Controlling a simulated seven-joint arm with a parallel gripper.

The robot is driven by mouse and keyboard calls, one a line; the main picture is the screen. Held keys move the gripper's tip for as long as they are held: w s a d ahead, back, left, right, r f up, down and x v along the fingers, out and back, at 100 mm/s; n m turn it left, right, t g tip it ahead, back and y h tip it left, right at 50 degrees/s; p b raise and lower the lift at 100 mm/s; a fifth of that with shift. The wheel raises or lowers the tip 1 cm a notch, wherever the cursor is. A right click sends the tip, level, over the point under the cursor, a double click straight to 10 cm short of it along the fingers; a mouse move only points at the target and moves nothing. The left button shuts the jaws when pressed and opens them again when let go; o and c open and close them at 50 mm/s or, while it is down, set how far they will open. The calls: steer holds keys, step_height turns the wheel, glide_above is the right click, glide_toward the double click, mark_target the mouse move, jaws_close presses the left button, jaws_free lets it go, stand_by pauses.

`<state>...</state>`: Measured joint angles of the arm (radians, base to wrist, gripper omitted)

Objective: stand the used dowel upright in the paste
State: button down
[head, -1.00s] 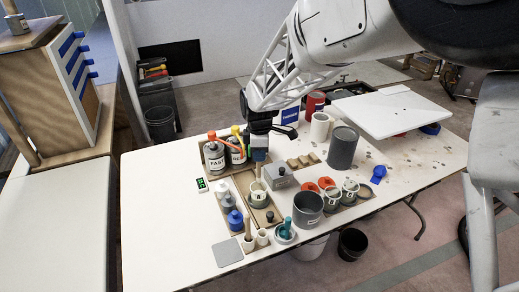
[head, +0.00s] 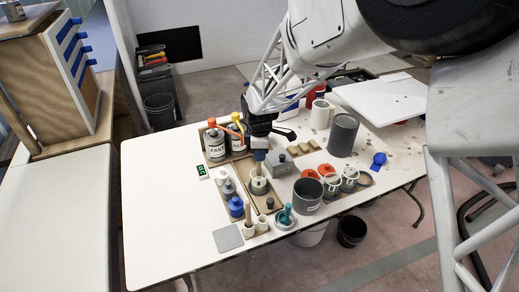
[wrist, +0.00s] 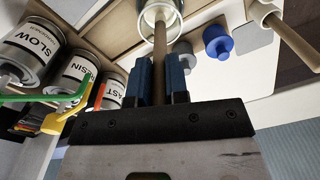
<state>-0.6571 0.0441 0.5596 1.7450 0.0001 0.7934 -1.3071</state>
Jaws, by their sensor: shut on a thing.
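The gripper is right above a pale pot (head: 259,187) on the wooden tray. In the wrist view the dowel's far end reaches into the mouth of this pot (wrist: 148,18). I cannot tell whether the tip touches the paste, as the pot's inside is mostly hidden. A second wooden dowel (head: 247,212) stands in a small white cup at the front; it also shows in the wrist view (wrist: 293,40).
A grey block (head: 280,163) is close on the right. The table's left side is clear.

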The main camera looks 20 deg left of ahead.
steer(key=shift+f, duration=1.7)
steer(key=c, duration=1.4)
jaws_free()
steer(key=shift+r, duration=1.7)
steer(key=o, duration=0.6)
steer(key=shift+c, duration=0.2)
steer(key=shift+r, duration=0.15)
steer(key=shift+r, duration=3.3)
